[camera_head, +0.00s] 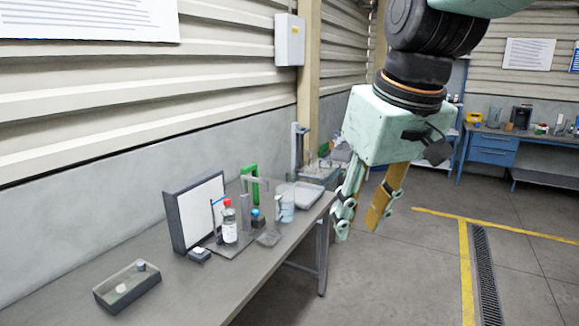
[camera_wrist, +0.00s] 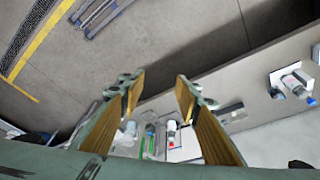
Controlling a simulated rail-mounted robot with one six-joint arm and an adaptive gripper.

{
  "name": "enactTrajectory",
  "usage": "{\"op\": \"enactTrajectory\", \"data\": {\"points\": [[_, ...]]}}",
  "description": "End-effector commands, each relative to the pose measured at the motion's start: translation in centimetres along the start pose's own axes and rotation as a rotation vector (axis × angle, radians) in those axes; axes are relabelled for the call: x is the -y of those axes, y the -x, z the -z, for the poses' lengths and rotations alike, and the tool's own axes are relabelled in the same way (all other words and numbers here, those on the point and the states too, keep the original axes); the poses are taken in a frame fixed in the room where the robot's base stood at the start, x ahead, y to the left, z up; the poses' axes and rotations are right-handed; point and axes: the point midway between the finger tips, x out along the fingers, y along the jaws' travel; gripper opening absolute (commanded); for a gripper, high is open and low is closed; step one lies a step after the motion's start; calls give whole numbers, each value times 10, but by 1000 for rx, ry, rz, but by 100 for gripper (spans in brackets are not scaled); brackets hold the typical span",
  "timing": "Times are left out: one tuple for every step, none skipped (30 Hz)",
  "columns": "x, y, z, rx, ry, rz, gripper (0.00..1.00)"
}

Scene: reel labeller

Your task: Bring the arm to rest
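My gripper (camera_head: 357,226) hangs from my arm at the right of the head view, pointing down. It is in the air beyond the right end of the grey workbench (camera_head: 190,302), with floor behind it. Its two fingers stand apart with nothing between them. The wrist view also shows the fingers of my gripper (camera_wrist: 160,84) spread and empty, with bench things farther off behind them.
On the bench stand a red-capped bottle (camera_head: 229,222), a white-faced panel (camera_head: 196,211), a green frame (camera_head: 249,185), a clear beaker (camera_head: 285,204) and an open box (camera_head: 127,286). A blue-drawered bench (camera_head: 492,149) is at the back right. The floor (camera_head: 400,275) right of the bench is clear.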

Motion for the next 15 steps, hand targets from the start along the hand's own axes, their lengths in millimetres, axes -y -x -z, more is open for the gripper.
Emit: {"op": "enactTrajectory", "data": {"points": [[-1, 3, -12, -2, -14, -5, 30], [-2, 5, -18, -2, -23, -8, 30], [-3, 7, -25, -3, -34, -11, 30], [-4, 9, -32, -3, -42, -14, 30], [-4, 10, -38, -2, -50, -17, 30], [-5, 12, -46, -3, -61, -20, 30], [-5, 13, -52, -4, -69, -23, 30], [-6, 14, -58, -3, -77, -25, 30], [-6, 16, -66, -4, -88, -29, 30], [-6, 17, -72, -4, -97, -32, 30], [-7, 18, -78, -4, -106, -34, 30], [-7, 19, -87, -5, -117, -38, 30], [-8, 20, -93, -6, -125, -40, 30], [-8, 21, -99, -6, -133, -43, 30], [-8, 22, -107, -7, -145, -46, 30]]}}
